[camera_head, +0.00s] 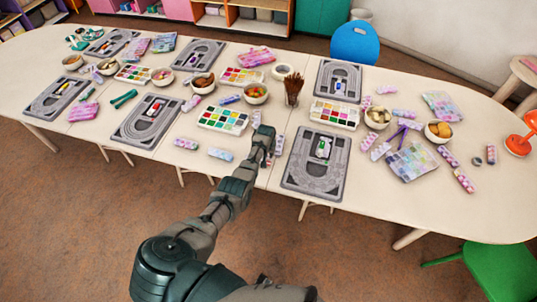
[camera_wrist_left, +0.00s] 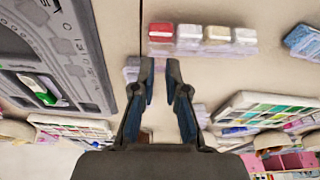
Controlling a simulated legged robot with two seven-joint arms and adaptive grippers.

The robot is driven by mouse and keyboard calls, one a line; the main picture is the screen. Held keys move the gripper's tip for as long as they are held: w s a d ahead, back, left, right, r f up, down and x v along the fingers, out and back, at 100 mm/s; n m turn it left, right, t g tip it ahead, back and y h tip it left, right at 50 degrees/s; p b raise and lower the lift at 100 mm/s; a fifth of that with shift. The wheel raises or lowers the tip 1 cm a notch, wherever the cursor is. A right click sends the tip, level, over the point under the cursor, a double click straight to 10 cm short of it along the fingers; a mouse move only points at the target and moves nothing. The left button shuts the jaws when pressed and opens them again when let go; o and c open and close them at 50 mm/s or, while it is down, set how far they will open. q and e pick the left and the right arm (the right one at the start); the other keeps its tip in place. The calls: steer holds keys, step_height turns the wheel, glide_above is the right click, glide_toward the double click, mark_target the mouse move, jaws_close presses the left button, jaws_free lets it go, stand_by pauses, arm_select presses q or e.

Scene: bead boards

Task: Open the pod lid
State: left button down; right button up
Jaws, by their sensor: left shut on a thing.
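My left gripper (camera_head: 266,135) reaches over the front middle of the table, between a paint set and a bead board. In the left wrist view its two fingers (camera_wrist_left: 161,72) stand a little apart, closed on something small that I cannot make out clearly. A pod strip with red, white and yellow lids (camera_wrist_left: 203,36) lies just beyond the fingertips; its lids look down. A pale purple pod strip (camera_head: 279,145) lies right beside the gripper and shows partly behind the left finger in the wrist view (camera_wrist_left: 131,69). My right gripper is not in view.
A grey bead board (camera_head: 298,183) lies right of the gripper and a paint set (camera_head: 223,119) left of it. A cup of brushes (camera_head: 292,92) stands behind. Bowls and bags crowd the table; the front edge is clearer.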

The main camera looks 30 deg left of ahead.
arm_select(q)
steer(key=shift+a+f, duration=0.1)
steer(key=shift+a, duration=0.2)
steer(key=c, duration=1.5)
jaws_free()
steer(key=shift+o, duration=0.2)
steer(key=shift+d, duration=0.2)
steer(key=shift+r, duration=0.25)
steer(key=a+v, duration=0.1)
steer(key=v, duration=1)
steer(key=shift+d+r, duration=0.2)
steer(key=shift+d, duration=0.2)
